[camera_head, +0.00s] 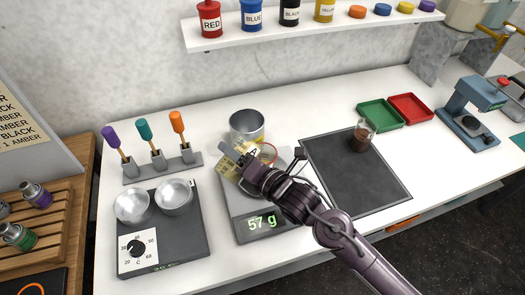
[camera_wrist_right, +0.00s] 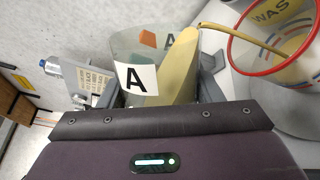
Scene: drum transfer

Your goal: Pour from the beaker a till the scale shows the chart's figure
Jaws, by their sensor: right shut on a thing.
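My right gripper (camera_head: 250,168) is shut on beaker A (camera_wrist_right: 136,76), a clear beaker with a white "A" label and yellow liquid. The vessel holds some yellow liquid. In the head view its rim (camera_head: 272,147) shows over the scale (camera_head: 235,208), partly hidden by the gripper. The scale display reads "57 g". A board (camera_head: 18,120) at the left lists colour names; its text is cut off. My left gripper is out of view.
A steel can (camera_head: 246,126) stands close behind the gripper. A hotplate (camera_head: 185,245) with two metal dishes and a rack (camera_head: 160,167) of tools stand left. A dark mat (camera_head: 350,180) with a small beaker of brown liquid (camera_head: 362,135) lies right, below green and red trays.

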